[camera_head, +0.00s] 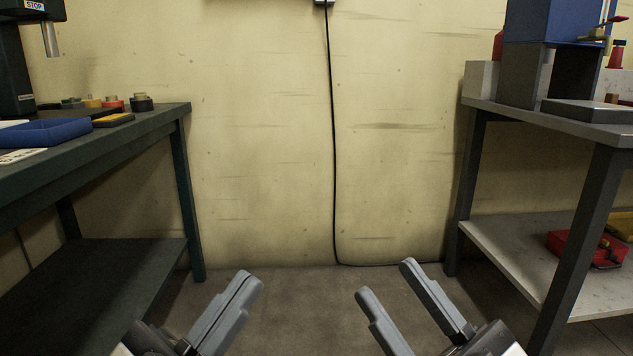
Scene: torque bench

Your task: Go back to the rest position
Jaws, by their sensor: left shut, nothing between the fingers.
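My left gripper (248,283) shows at the bottom, left of centre, with its fingers together and nothing between them. My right gripper (384,277) shows at the bottom, right of centre, with its two fingers spread apart and a clear empty gap between them. Both grippers are over the bare floor between two benches and touch nothing that I can see. Most of both arms is outside the picture.
A dark green bench (150,118) stands at left, holding a blue tray (45,133). A grey bench (600,127) stands at right, with a red box (568,246) on its lower shelf. A black cable (333,150) runs down the wall. The floor between is free.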

